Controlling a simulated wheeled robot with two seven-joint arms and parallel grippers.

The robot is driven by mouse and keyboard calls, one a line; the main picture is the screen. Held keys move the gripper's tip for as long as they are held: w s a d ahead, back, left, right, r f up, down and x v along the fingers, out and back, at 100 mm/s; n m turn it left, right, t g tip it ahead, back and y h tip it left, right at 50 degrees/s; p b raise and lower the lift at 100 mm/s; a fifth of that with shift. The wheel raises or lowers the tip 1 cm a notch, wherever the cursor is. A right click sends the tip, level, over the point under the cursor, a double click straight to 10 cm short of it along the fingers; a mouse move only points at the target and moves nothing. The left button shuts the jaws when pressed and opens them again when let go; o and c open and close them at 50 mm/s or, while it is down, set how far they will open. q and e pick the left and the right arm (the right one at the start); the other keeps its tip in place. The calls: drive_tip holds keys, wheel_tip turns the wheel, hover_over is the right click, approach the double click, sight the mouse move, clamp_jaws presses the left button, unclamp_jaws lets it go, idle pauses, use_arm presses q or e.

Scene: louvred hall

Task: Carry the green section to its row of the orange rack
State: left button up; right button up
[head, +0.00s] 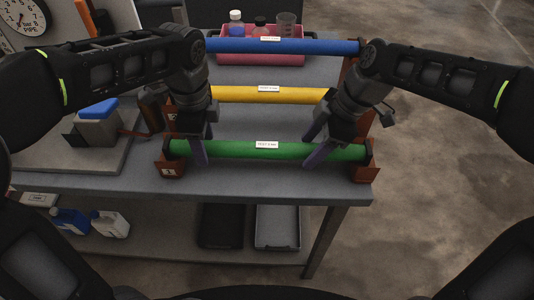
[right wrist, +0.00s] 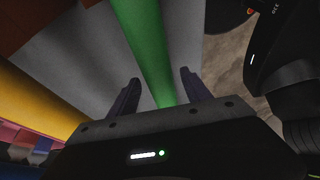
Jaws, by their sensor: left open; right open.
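The green section (head: 235,150) is a long tube with a white label. It lies level across the nearest row of the orange rack (head: 170,170), its ends at the front brackets. My left gripper (head: 203,145) is open at the tube's left part, with a purple finger on the near side. My right gripper (head: 319,146) is open at its right part. In the right wrist view, the green section (right wrist: 146,45) runs between the two open fingers of my right gripper (right wrist: 160,92). Whether the fingers touch it cannot be told.
A yellow tube (head: 240,94) and a blue tube (head: 290,47) lie in rows behind. A pink bin (head: 285,59) with bottles stands at the back of the grey table (head: 260,184). A blue-topped device (head: 97,125) is at left. Dark and grey trays lie on the shelf below.

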use_arm(q)
wheel_tip(320, 180, up, 7)
drive_tip(key=shift+r, duration=0.1)
idle(0.3)
use_arm(e)
drive_tip(key=v, duration=1.2)
idle(0.5)
